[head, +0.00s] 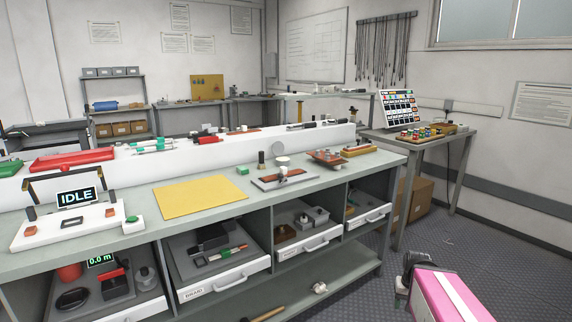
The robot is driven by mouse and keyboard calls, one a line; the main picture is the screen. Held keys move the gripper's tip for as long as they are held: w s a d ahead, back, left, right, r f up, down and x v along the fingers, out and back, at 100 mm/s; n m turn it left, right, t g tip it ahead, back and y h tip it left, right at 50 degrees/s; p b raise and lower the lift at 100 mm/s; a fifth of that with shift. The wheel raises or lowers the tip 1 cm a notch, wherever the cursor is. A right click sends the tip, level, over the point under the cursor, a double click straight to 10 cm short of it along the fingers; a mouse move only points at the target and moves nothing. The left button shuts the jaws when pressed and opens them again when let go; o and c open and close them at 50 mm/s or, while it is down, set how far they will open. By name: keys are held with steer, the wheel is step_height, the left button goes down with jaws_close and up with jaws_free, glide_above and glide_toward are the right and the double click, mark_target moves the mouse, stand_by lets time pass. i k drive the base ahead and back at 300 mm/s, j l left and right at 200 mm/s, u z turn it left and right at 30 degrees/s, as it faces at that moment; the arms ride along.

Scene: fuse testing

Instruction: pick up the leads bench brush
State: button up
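I cannot clearly pick out the leads bench brush. A wooden handle (266,314) lies low under the bench, cut off by the bottom edge, and may belong to a brush. Dark test leads (386,48) hang from a rail on the back wall, with no clear brush beside them. My pink and white arm enters at the lower right, with my dark gripper (408,276) at its end, in front of the bench's right end and over the floor. Its fingertips are too unclear to show whether it is open, and I see nothing held.
The long bench (120,217) carries a yellow mat (200,194), an IDLE test fixture (70,228) and small parts. Open drawers (222,286) stick out below it. A side table (440,143) with coloured parts stands at the right. The floor (500,235) there is clear.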

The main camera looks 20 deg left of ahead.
mark_target(262, 166)
steer(key=u, duration=1.25)
steer(key=l, duration=0.55)
steer(key=i+l, duration=0.15)
steer(key=l, duration=0.4)
